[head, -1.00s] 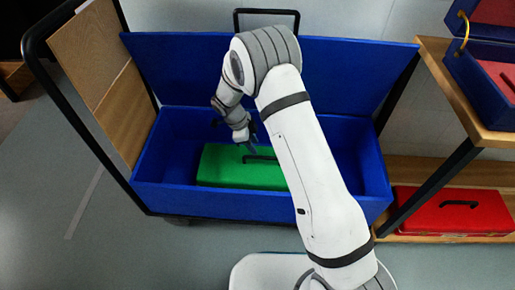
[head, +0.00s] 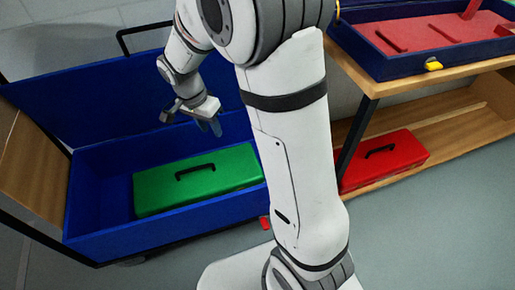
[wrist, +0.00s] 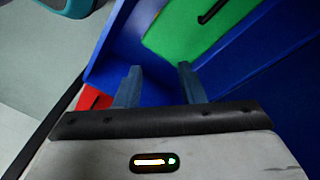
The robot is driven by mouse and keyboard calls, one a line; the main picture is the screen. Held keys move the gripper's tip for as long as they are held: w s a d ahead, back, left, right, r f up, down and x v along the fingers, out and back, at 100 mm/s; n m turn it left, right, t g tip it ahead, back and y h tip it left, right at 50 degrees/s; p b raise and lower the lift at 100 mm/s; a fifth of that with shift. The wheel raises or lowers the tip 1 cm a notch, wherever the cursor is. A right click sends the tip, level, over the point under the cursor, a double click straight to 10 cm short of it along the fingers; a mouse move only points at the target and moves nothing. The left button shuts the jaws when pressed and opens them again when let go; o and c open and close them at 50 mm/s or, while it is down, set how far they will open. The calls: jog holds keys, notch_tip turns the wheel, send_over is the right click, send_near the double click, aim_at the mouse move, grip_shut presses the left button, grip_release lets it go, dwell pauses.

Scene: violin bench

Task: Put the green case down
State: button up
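The green case (head: 195,181) lies flat inside the open blue chest (head: 100,205), its black handle (head: 195,170) on top. In the wrist view the green case (wrist: 205,28) shows at the top, with part of its handle. My gripper (head: 207,127) is above the chest, over the back of the case and apart from it. In the wrist view its two fingers (wrist: 157,85) are spread with nothing between them. The right end of the case is partly close behind my arm.
A red case (head: 385,160) lies on the lower wooden shelf at right. A dark blue open case with red lining (head: 440,40) sits on the upper shelf. The chest's raised lid (head: 60,95) stands behind. Grey floor (head: 420,240) is clear at front right.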

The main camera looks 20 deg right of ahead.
jog(key=s+d+r+n, duration=0.2)
jog(key=s+n, duration=0.1)
jog(key=s, duration=0.3)
jog(key=s+d+r+n+t+y, duration=0.1)
jog(key=s+d+r+n, duration=0.1)
jog(key=s, duration=0.3)
jog(key=s+d+r+n+y, duration=0.1)
jog(key=s+d+r+n, duration=0.1)
jog(key=s+n, duration=0.3)
jog(key=shift+s+d+r+t, duration=0.3)
jog(key=shift+s+d+r, duration=0.1)
jog(key=shift+s+d, duration=0.45)
jog(key=shift+r, duration=0.1)
